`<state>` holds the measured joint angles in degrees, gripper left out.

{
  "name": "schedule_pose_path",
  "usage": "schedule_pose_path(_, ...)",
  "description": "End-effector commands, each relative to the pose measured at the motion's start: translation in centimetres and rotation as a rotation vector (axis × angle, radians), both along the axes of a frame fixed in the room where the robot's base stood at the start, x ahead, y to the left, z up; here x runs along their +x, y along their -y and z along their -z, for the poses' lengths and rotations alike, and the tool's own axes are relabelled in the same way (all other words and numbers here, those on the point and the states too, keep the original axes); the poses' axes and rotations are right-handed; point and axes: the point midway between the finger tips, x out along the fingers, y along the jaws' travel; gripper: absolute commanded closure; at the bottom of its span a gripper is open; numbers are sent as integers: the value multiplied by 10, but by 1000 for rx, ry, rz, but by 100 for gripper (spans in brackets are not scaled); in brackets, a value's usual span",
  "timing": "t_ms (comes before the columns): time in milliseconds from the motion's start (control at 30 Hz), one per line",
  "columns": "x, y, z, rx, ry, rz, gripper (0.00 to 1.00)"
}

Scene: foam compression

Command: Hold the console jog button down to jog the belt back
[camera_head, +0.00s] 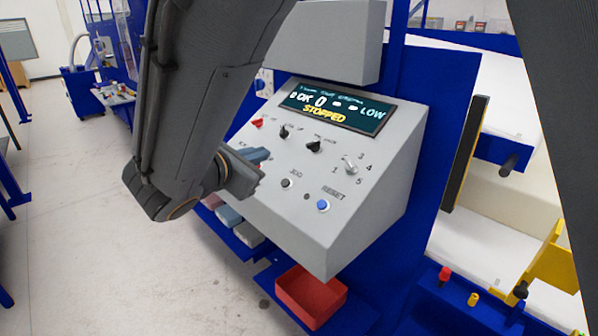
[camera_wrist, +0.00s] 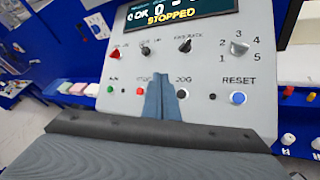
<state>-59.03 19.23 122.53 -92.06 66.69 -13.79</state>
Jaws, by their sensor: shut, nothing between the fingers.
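The grey sloped console (camera_head: 345,215) carries a dark round JOG button (camera_head: 288,183) on its lower row. In the wrist view the black JOG button (camera_wrist: 182,94) shows just right of the fingers. My gripper (camera_head: 263,155) is shut and empty, with blue-grey fingers pointing at the panel. In the wrist view my gripper's tips (camera_wrist: 161,80) lie between the red STOP button (camera_wrist: 140,91) and JOG. I cannot tell whether the tips touch the panel. The display (camera_head: 337,107) reads "STOPPED".
A blue RESET button (camera_head: 323,205) sits right of JOG. Above are a red knob (camera_head: 258,122), black knobs and a numbered selector (camera_head: 350,168). A green button (camera_wrist: 110,89) is at the left. A red bin (camera_head: 310,297) stands below the console.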

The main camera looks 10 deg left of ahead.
Motion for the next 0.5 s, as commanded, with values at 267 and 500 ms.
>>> schedule_pose_path(267, 13, 11, 30, -1, -1, 1, 100)
schedule_pose_path(500, 26, 22, 58, -1, -1, 1, 100)
